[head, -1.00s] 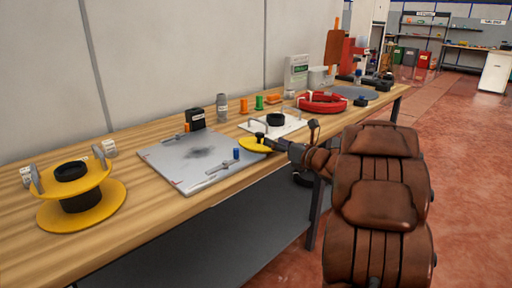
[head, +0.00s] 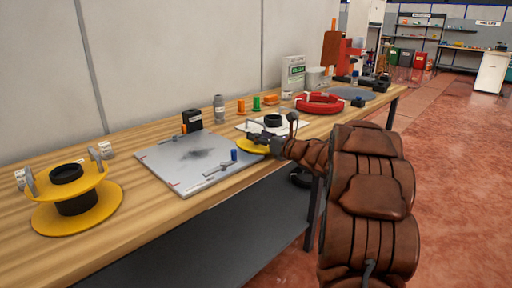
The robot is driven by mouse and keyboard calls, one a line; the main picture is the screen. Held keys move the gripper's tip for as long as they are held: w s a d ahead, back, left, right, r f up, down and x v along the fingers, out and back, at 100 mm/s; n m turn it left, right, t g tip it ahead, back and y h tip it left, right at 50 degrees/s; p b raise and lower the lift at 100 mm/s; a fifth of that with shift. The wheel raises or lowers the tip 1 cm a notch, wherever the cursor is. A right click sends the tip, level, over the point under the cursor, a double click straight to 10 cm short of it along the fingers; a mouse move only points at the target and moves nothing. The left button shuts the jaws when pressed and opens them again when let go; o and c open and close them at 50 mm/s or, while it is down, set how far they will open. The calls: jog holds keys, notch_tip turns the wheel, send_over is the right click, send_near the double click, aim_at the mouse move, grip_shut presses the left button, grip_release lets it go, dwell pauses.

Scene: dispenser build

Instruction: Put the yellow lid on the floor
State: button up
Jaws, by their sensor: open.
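The yellow lid (head: 252,147) is a flat disc by the front edge of the wooden bench, between the grey metal plate and the white board. My gripper (head: 262,138) is open just above it and covers its middle and right part. I cannot tell whether the fingers touch the lid. The reddish floor (head: 465,190) is in view to the right of the bench.
A yellow spool-like dispenser (head: 76,215) stands at the bench's left. The grey plate (head: 182,160) carries a small blue piece (head: 234,154). A white board (head: 292,126) and a red ring (head: 318,107) lie beyond my gripper. The floor at right is clear.

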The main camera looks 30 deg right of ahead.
jog(key=shift+w+a, duration=0.15)
jog(key=shift+w, duration=0.3)
jog(key=shift+c, duration=0.2)
grip_shut()
